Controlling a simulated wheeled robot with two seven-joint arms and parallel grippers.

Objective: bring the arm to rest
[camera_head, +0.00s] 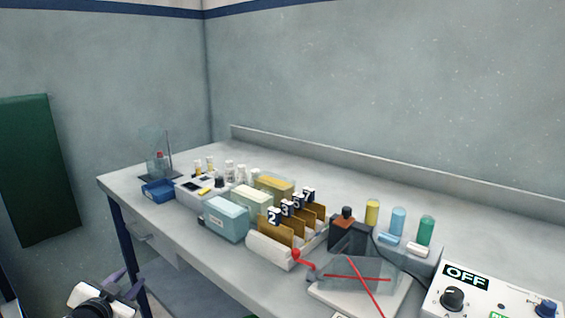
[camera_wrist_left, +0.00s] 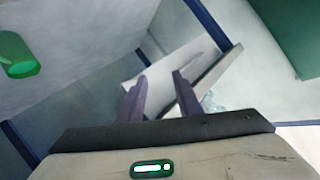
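My left gripper (camera_head: 127,282) shows at the bottom left of the head view, low in front of the table's left end and away from the things on it. In the left wrist view its two dark purple fingers (camera_wrist_left: 160,76) stand apart with nothing between them. The gripper is open and empty. My right gripper is in neither view.
The grey table (camera_head: 125,182) carries a blue tray (camera_head: 158,190), light blue box (camera_head: 226,219), numbered rack (camera_head: 268,250), several bottles and a control box reading OFF (camera_head: 466,276). A drawer (camera_head: 165,251) hangs under the table. A green panel (camera_head: 38,170) is on the left wall.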

